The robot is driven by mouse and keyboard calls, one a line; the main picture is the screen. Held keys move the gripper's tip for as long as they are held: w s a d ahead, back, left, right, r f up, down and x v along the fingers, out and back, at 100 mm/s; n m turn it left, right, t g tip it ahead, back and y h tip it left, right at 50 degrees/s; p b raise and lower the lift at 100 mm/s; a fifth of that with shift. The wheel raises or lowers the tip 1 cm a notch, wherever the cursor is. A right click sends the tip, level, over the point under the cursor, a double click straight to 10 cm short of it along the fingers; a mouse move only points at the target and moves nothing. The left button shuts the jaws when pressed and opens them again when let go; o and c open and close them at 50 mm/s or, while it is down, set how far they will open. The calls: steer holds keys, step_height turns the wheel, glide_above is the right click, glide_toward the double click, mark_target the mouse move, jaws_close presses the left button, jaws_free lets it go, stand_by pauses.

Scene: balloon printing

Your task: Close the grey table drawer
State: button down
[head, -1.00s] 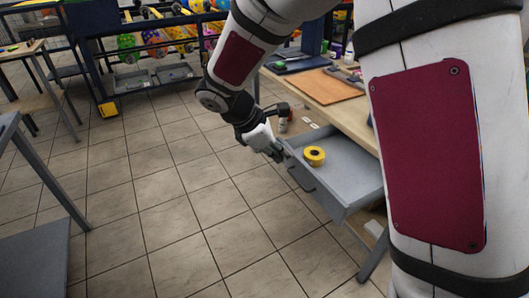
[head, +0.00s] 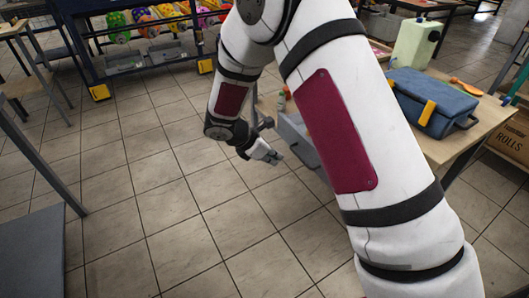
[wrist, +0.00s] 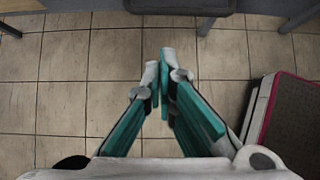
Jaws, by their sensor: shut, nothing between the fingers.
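The grey drawer (head: 296,133) juts out from under the wooden table (head: 452,146) in the head view. My arm hides most of it, including its inside. My gripper (head: 275,158) is shut and empty, low in front of the drawer's left side and apart from it. In the wrist view, the closed fingertips (wrist: 165,62) point up the picture over the tiled floor.
A blue toolbox (head: 425,105) and a pale green container (head: 416,42) stand on the table. A dark rack (head: 130,50) with colourful balloons stands at the back left. A grey table frame (head: 40,150) is at the left. The tiled floor between is clear.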

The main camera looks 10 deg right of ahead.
steer(key=d, duration=0.1)
steer(key=w+d+f, duration=0.1)
steer(key=d, duration=0.2)
steer(key=shift+w+d+f, duration=0.1)
steer(key=shift+w+f, duration=0.1)
steer(key=w+d, duration=0.2)
steer(key=d, duration=0.6)
steer(key=w+d, duration=0.3)
steer(key=d, duration=0.5)
steer(key=w+d, duration=0.3)
steer(key=d, duration=0.5)
steer(key=shift+d, duration=0.25)
steer(key=shift+s+a+r, duration=0.1)
steer(key=shift+s+a, duration=0.05)
steer(key=shift+a, duration=0.3)
steer(key=a, duration=0.2)
steer(key=s, duration=0.1)
steer(key=shift+a+r+p, duration=0.35)
steer(key=shift+a+r, duration=0.05)
steer(key=p+v, duration=0.1)
steer(key=v, duration=0.9)
